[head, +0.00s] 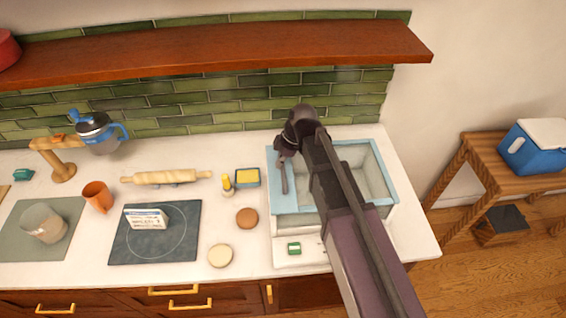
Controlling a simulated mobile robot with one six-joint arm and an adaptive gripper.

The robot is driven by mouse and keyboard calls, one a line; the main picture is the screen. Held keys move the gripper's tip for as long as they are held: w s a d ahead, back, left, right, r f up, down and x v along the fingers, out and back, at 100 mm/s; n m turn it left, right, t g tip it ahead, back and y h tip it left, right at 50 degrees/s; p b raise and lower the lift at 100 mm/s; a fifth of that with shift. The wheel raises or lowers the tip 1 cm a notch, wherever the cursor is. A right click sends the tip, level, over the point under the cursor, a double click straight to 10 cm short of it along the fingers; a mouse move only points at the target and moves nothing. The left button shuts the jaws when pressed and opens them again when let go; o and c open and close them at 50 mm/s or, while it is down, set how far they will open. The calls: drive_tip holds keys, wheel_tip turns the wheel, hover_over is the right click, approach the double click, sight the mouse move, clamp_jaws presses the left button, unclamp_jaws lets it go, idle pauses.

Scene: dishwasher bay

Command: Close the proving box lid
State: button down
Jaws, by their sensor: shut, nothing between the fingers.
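An open box with a light blue rim (388,178) and a pale grey inside stands at the right end of the counter; I take it to be the proving box. A flat light blue panel (290,201) covers its left part; whether this is the lid is hard to tell. The right part is open from above. My gripper (284,190) is shut and empty, pointing down over the blue panel. Whether it touches the panel is unclear. My arm crosses over the box and hides part of its opening and front.
Left of the box on the counter are a yellow-topped tin (247,177), a yellow bottle (227,184), a brown round (247,218) and a rolling pin (165,177). A wooden shelf (215,48) overhangs the back. A blue cooler (530,150) stands on a side table.

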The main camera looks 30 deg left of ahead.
drive_tip(key=shift+s+a+r, duration=0.15)
drive_tip(key=shift+s+a, duration=0.15)
drive_tip(key=shift+a, duration=0.25)
drive_tip(key=shift+s+a+r+p, duration=0.15)
drive_tip(key=shift+s+a+p, duration=0.1)
drive_tip(key=shift+a, duration=0.25)
drive_tip(key=shift+s+a+r+p, duration=0.15)
drive_tip(key=shift+s+a, duration=0.05)
drive_tip(key=shift+a, duration=0.25)
drive_tip(key=shift+s+a+r+p, duration=0.1)
drive_tip(key=shift+s+r+p, duration=0.15)
drive_tip(key=shift+r+p, duration=0.55)
drive_tip(key=p+v, duration=0.7)
drive_tip(key=v, duration=0.1)
drive_tip(key=shift+p, duration=0.4)
drive_tip(key=shift+w+r, duration=0.1)
drive_tip(key=shift+w, duration=0.05)
drive_tip(key=shift+d, duration=0.35)
